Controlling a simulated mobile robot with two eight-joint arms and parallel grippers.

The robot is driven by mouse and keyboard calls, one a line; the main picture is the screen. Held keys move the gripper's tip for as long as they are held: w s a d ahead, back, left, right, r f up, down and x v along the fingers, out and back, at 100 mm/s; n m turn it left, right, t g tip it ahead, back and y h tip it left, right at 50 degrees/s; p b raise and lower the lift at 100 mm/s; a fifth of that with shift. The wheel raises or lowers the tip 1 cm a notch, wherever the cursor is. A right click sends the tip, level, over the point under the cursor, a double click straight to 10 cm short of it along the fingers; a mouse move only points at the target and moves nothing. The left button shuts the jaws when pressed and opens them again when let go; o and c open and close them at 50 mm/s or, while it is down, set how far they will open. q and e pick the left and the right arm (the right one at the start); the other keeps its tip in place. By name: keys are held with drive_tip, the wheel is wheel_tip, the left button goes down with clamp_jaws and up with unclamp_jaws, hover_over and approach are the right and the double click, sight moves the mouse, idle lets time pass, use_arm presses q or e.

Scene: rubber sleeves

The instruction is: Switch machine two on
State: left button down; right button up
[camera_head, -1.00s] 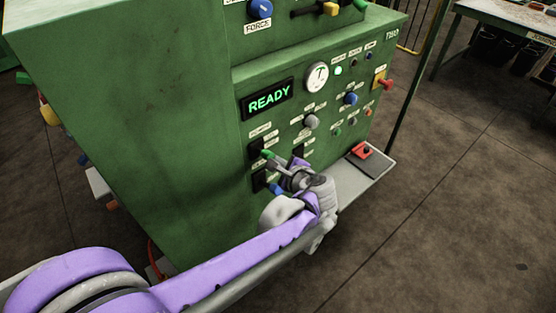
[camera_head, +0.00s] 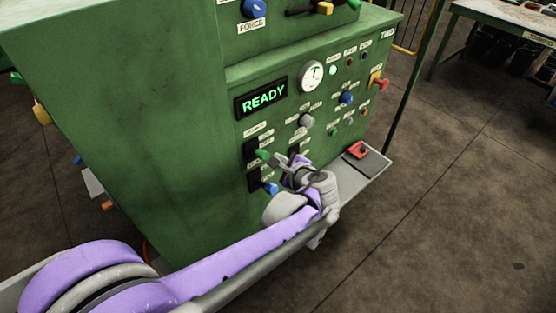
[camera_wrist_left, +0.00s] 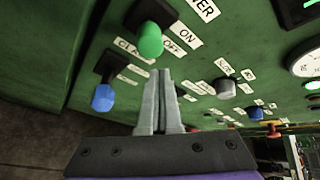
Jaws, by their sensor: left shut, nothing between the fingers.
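The green machine (camera_head: 180,120) carries a plate at its upper right that seems to read TWO. Its display (camera_head: 263,97) is lit and reads READY. The green-knobbed power lever (camera_head: 262,154) sits below the display; it also shows in the left wrist view (camera_wrist_left: 150,40), beside labels POWER, ON and OFF. I cannot tell its exact setting. A blue-knobbed lever (camera_head: 270,188) is below it, also in the wrist view (camera_wrist_left: 103,98). My left gripper (camera_head: 280,160) is shut and empty, its fingertips (camera_wrist_left: 160,74) close to the green knob. Contact is unclear. My right gripper is out of view.
More knobs sit right on the panel, including a grey one (camera_head: 306,120) and a blue one (camera_head: 346,98). A red button on a yellow plate (camera_head: 380,84) is at the far right. A shelf (camera_head: 345,185) with a red item (camera_head: 356,150) juts out below. The floor at right is clear.

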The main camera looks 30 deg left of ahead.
use_arm(q)
drive_tip(key=w+p+v, duration=0.1)
drive_tip(key=v, duration=0.8)
drive_tip(key=shift+s+d+r, duration=0.2)
drive_tip(key=shift+s+d, duration=0.05)
drive_tip(key=shift+d, duration=0.35)
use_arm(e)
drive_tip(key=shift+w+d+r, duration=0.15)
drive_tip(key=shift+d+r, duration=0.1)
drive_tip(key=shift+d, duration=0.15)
use_arm(q)
drive_tip(key=s+d+f+n+g+h+p, duration=0.1)
drive_tip(key=s+f+n+g+h+p, duration=0.1)
drive_tip(key=s+n+h+p, duration=0.6)
drive_tip(key=shift+s+d+f+n+h+p, duration=0.3)
drive_tip(key=shift+s+f+n+h, duration=0.5)
drive_tip(key=shift+s+n, duration=3.35)
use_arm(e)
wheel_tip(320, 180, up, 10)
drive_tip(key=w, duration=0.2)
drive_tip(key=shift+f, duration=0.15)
use_arm(q)
drive_tip(key=shift+s+a+r+m, duration=0.1)
drive_tip(key=shift+s+r+m, duration=0.05)
drive_tip(key=shift+s+m, duration=0.3)
